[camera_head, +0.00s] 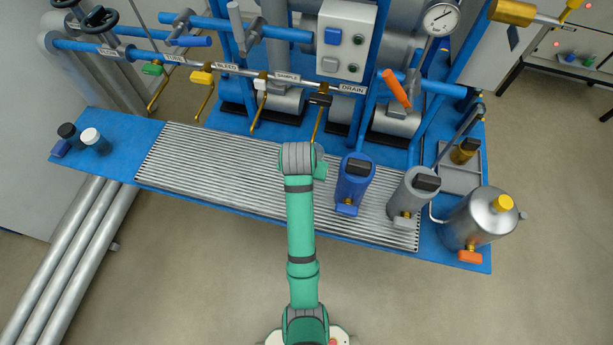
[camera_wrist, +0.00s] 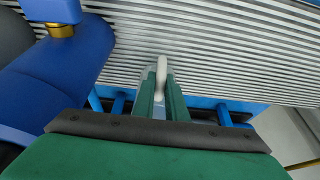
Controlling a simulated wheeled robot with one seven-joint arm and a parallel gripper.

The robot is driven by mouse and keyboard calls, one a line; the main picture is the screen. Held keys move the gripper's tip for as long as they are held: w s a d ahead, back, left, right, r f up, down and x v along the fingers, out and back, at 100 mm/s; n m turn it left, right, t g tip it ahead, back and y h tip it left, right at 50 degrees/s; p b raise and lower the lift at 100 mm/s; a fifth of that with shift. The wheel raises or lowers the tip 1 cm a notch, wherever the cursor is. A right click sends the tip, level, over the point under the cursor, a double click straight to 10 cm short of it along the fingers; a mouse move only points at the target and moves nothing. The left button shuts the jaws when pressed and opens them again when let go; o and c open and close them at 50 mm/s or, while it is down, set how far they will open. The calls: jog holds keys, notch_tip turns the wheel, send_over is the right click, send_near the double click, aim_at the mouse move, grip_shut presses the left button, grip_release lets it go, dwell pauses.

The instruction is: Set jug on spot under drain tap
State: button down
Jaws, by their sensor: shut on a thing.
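The drain tap (camera_head: 320,100) has a black handle beside the DRAIN label, and its brass spout points down over the slatted grating (camera_head: 230,165). In the wrist view my gripper (camera_wrist: 162,85) is shut on a slim off-white part, which looks like the jug's handle (camera_wrist: 162,66). A pale, see-through patch shows beside the fingers. The rest of the jug is hidden, so I cannot tell whether it touches the grating. The spot under the tap is largely covered by my arm.
A blue canister (camera_head: 354,182) stands on the grating close right of my wrist; it is large at left in the wrist view (camera_wrist: 60,75). A grey canister (camera_head: 410,198) and a steel tank (camera_head: 478,220) stand farther right. The grating's left part is clear.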

jog(key=shift+f, duration=1.7)
jog(key=c, duration=1.8)
grip_release()
jog(key=shift+o, duration=0.2)
